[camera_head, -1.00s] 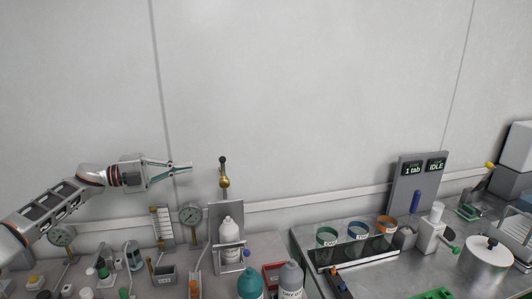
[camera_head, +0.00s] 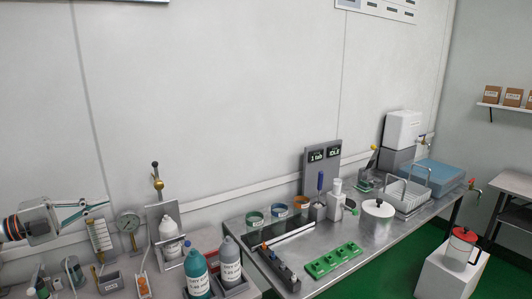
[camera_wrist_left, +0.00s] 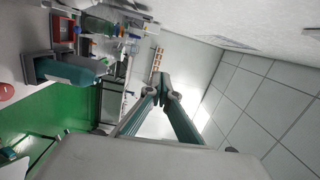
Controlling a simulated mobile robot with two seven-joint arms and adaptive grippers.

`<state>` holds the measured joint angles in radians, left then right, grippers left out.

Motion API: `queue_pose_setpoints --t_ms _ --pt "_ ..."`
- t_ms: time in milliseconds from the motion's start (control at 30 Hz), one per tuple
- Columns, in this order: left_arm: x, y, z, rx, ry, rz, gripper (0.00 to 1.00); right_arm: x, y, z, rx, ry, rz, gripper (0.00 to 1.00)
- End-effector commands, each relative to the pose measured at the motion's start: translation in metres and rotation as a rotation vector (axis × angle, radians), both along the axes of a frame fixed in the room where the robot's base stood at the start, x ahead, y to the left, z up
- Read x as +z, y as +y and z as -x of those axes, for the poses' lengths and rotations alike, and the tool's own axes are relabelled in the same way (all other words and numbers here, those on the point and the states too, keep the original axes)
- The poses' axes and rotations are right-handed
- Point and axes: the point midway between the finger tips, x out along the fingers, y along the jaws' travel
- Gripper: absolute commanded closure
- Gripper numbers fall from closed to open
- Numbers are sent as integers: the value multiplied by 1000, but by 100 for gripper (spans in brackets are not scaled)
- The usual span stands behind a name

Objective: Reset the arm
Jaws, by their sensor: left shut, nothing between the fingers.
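My left gripper (camera_head: 106,203) is at the left of the head view, held in the air in front of the wall, above the bench. It points to the right and holds nothing. In the left wrist view its two teal-lined fingers (camera_wrist_left: 163,78) meet at the tips, so it is shut. Its tips appear just up and left of a round dial gauge (camera_head: 128,221), apart from it as far as I can tell. My right gripper is in neither view.
Below stand a white bottle (camera_head: 169,231), a teal bottle (camera_head: 197,274) and a grey bottle (camera_head: 230,262).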

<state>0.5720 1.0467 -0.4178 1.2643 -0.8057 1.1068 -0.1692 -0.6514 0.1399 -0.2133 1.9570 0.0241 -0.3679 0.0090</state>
Motion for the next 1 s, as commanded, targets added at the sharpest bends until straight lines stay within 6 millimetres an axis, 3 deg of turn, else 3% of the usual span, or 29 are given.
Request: queue_pose_setpoints --t_ms 33,300,567,767,1000 --pt "-14 -17 -4 14 -1 17 100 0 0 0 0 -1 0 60" --pt "-73 -90 -16 181 2 118 100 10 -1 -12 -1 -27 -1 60" --pt "-131 -136 4 457 100 251 100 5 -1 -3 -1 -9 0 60" --pt "-178 -142 44 705 248 322 100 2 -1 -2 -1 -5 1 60" --pt "-235 -128 126 1014 492 345 100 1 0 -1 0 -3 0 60"
